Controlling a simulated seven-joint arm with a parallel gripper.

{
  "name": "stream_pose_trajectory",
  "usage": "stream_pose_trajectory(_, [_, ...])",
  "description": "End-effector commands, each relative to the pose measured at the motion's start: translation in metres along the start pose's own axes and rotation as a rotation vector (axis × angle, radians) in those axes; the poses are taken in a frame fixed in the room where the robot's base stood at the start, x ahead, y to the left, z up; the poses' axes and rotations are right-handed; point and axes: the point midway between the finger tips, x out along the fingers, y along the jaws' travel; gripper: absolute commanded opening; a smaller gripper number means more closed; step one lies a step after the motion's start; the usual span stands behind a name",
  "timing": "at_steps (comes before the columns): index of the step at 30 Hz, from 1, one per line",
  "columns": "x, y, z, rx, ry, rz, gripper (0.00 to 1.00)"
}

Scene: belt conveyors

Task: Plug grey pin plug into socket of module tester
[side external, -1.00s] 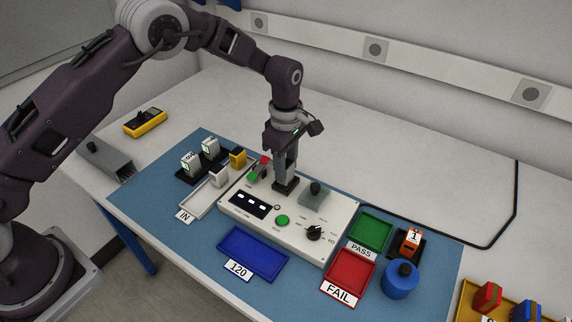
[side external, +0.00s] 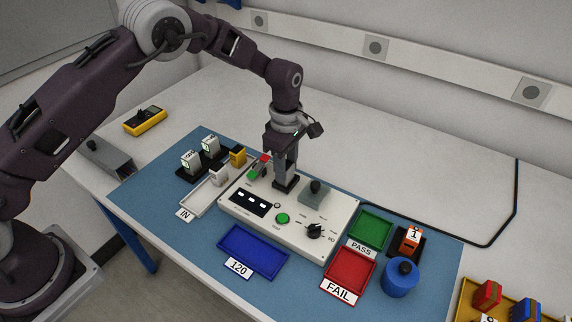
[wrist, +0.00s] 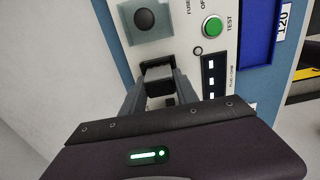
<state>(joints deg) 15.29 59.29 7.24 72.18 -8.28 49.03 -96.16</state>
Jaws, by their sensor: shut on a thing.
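The module tester (side external: 322,253) is a white box with a black display, a green button, a black knob and a grey block with a black knob on top. My gripper (side external: 285,184) points straight down over its back part, at a dark socket area. In the wrist view my gripper (wrist: 158,88) is shut on a dark grey block (wrist: 158,72), which I take to be the grey pin plug.
Red and green parts (side external: 259,168) stand close left of my gripper. A blue tray (side external: 253,270), red FAIL tray (side external: 348,300) and green PASS tray (side external: 386,229) surround the tester.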

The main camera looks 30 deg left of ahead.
Motion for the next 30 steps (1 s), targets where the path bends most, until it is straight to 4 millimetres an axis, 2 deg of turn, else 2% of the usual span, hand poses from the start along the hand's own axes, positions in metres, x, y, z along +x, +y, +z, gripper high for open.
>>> stream_pose_trajectory(25, [0.0070, 0.0001, 0.0001, 0.000, 0.000, 0.001, 0.00])
stream_pose_trajectory(26, [0.0070, 0.0001, 0.0001, 0.000, 0.000, 0.001, 0.38])
stream_pose_trajectory(27, [0.0070, 0.0001, 0.0000, 0.000, 0.000, 0.001, 0.46])
stream_pose_trajectory(30, [0.0070, 0.0001, 0.0000, 0.000, 0.000, 0.001, 0.61])
